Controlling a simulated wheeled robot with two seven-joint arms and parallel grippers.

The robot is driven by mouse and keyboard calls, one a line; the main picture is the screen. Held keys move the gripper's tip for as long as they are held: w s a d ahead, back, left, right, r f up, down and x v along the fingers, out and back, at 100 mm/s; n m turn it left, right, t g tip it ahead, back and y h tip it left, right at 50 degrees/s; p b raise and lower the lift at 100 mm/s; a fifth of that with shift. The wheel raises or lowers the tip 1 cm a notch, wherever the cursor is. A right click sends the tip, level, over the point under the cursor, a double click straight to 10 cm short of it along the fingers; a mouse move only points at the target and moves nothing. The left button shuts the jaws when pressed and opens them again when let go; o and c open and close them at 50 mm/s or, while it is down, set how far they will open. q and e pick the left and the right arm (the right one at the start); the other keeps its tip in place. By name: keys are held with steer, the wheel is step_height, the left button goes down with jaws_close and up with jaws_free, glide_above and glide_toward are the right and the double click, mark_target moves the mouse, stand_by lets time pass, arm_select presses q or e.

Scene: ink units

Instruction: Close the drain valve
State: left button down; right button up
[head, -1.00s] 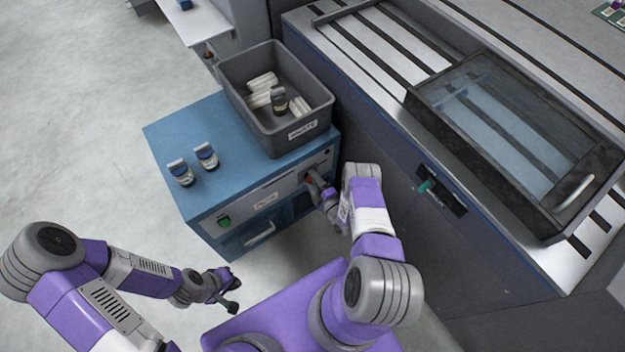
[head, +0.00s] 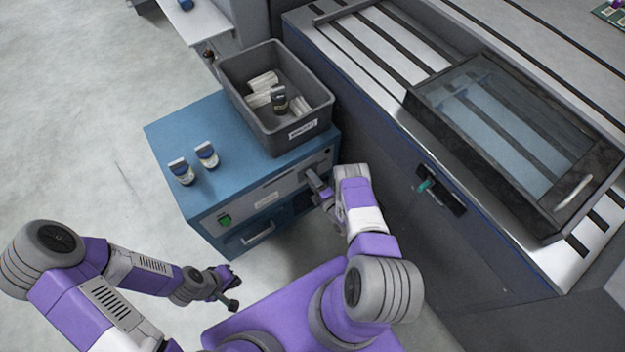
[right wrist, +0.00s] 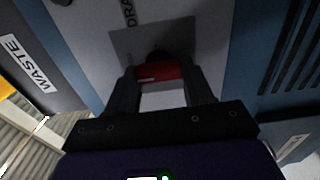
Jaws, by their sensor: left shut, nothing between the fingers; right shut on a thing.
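The drain valve's red handle (right wrist: 160,72) shows in the right wrist view, in front of a grey plate with a partly visible "DRA" label. It sits between the fingers of my right gripper (right wrist: 161,84), which is shut on it. In the head view my right gripper (head: 316,186) is at the right part of the blue cabinet's (head: 190,135) front panel, and its fingers mostly hide the handle there. The handle's exact angle is hard to tell. My left gripper (head: 230,288) is shut and empty, in front of the cabinet at lower left, apart from it.
A grey waste bin (head: 255,122) holding white pieces and a dark bottle stands on the cabinet. Two small bottles (head: 181,172) (head: 207,155) stand left of it. A large machine (head: 385,130) with a glass-lidded cover is close to my right arm. Floor at left is clear.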

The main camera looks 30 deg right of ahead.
steer(key=shift+w+r, duration=0.15)
steer(key=shift+w, duration=0.05)
steer(key=o, duration=1)
steer(key=shift+a, duration=0.1)
steer(key=shift+o, duration=0.2)
steer(key=shift+s, duration=0.15)
steer(key=s+p, duration=0.2)
steer(key=s, duration=0.5)
steer(key=shift+s+d, duration=0.2)
steer(key=shift+d, duration=0.15)
